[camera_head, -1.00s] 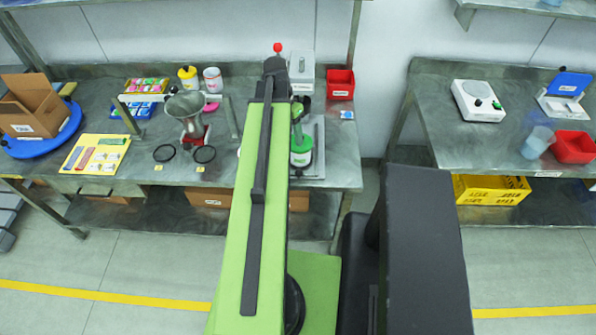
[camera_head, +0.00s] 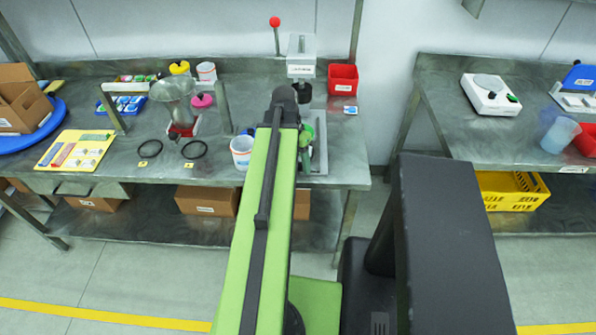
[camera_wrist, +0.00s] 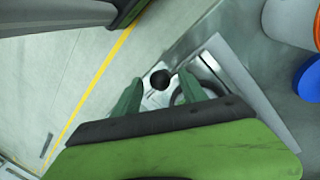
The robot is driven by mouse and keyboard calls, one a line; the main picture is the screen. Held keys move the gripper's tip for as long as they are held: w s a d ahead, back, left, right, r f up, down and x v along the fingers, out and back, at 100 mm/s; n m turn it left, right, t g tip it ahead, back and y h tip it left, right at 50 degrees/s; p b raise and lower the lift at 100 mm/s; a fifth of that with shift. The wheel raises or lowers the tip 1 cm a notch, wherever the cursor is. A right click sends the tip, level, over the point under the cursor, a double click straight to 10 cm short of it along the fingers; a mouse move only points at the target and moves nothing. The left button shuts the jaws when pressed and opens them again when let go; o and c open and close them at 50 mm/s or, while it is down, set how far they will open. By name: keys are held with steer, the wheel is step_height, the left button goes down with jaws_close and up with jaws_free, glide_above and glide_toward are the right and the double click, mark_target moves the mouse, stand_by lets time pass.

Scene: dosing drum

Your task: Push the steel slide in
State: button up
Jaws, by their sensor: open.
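In the wrist view my gripper (camera_wrist: 161,78) is open. Its two green fingers stand apart, with a round black knob (camera_wrist: 159,80) showing between their tips. I cannot tell whether they touch it. A bright steel plate (camera_wrist: 238,75) lies beyond, with a dark ring-shaped part (camera_wrist: 186,91) near the right finger. Which steel piece is the slide is not clear. In the head view my arm hides most of this spot. Part of the gripper (camera_head: 310,128) shows just right of the arm, over the steel plate (camera_head: 320,158) on the bench.
Behind the arm stands a grey device (camera_head: 302,58) beside a red-knobbed lever (camera_head: 275,22). A red bin (camera_head: 343,77) is to its right. A white tub (camera_head: 241,152) stands left of my arm. A metal funnel (camera_head: 176,88) and two black rings are farther left.

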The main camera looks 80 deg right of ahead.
jaws_close()
stand_by(0.3)
stand_by(1.1)
